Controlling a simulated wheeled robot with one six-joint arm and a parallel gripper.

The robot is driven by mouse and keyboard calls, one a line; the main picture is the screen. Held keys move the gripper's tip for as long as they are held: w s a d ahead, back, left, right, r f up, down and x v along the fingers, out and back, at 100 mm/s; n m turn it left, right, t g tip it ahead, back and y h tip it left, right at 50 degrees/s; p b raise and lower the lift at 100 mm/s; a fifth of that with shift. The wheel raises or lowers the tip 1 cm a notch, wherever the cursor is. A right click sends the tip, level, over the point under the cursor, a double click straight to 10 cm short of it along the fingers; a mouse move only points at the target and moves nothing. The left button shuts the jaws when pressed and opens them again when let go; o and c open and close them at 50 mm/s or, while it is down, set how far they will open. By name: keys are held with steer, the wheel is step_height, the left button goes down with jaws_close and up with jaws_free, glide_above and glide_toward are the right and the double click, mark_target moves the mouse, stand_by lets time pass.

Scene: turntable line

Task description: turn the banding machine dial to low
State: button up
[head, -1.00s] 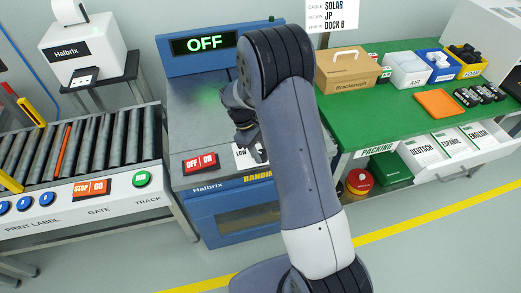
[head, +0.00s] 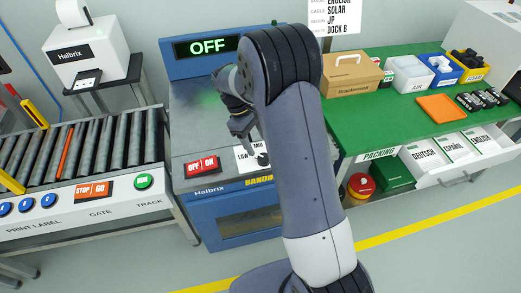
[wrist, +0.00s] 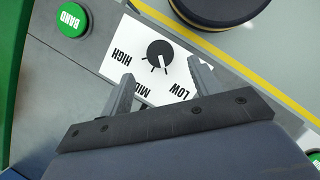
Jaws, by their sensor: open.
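The dial (wrist: 159,54) is a round black knob on a white plate (wrist: 133,57) marked HIGH, MID and LOW. I cannot tell for sure which mark its pointer meets. In the head view the dial (head: 262,159) shows just left of my arm, at the front of the blue banding machine (head: 207,210). My gripper (wrist: 161,72) is open and empty; in the wrist view its fingertips lie to either side, a little below the knob, with no visible contact. In the head view my gripper (head: 243,136) is above and left of the dial.
A red OFF/ON switch (head: 202,166) sits left of the dial. A green BAND button (wrist: 72,19) lies on the HIGH side. The machine's display (head: 206,46) reads OFF. A roller conveyor (head: 80,145) stands left; a green packing table (head: 390,115) stands right.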

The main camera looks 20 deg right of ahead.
mark_target(264, 157)
steer(key=shift+v, duration=2.4)
steer(key=shift+f, duration=0.15)
steer(key=x, duration=1)
steer(key=shift+s+d+f, duration=0.15)
steer(key=shift+s+f, duration=0.05)
steer(key=shift+f, duration=0.1)
